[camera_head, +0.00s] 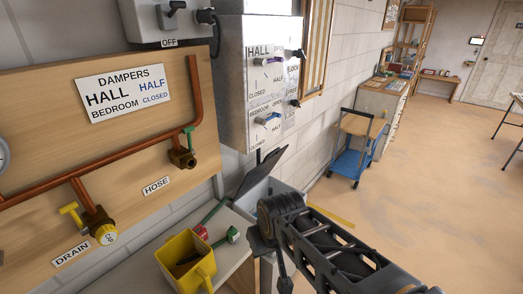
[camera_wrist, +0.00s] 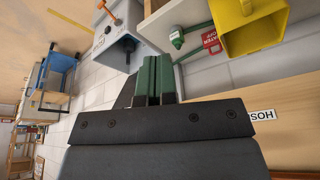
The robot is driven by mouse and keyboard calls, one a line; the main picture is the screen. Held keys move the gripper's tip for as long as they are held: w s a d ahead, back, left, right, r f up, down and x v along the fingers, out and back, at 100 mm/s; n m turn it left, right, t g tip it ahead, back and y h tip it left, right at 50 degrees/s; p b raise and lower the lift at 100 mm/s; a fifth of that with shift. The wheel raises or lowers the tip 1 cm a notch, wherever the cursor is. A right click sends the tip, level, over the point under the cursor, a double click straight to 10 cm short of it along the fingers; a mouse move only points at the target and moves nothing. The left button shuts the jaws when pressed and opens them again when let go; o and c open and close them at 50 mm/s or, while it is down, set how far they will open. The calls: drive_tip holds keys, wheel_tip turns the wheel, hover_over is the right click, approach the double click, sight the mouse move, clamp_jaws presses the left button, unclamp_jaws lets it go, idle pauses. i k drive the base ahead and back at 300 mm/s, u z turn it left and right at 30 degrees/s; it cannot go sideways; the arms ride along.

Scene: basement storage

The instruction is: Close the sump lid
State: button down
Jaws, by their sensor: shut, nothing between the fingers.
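The sump lid (camera_head: 260,172) is a dark panel. It stands raised and tilted at the back of a pale grey box (camera_head: 257,193) beside the wall, so the box is open. My arm covers much of the box front in the head view. In the wrist view my gripper (camera_wrist: 154,62) has its green fingers together with nothing between them. A dark panel edge, likely the lid (camera_wrist: 124,95), shows just beside the fingers; I cannot tell if they touch. My fingertips are not clear in the head view.
A grey damper box (camera_head: 262,80) hangs on the wall above.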

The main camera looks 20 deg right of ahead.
sight(257, 174)
drive_tip(key=u, duration=0.55)
drive_tip(key=k, duration=1.3)
drive_tip(key=z, duration=0.1)
drive_tip(key=i, duration=0.5)
drive_tip(key=z, duration=0.75)
drive_tip(key=i, duration=1.2)
drive_tip(key=u, duration=0.45)
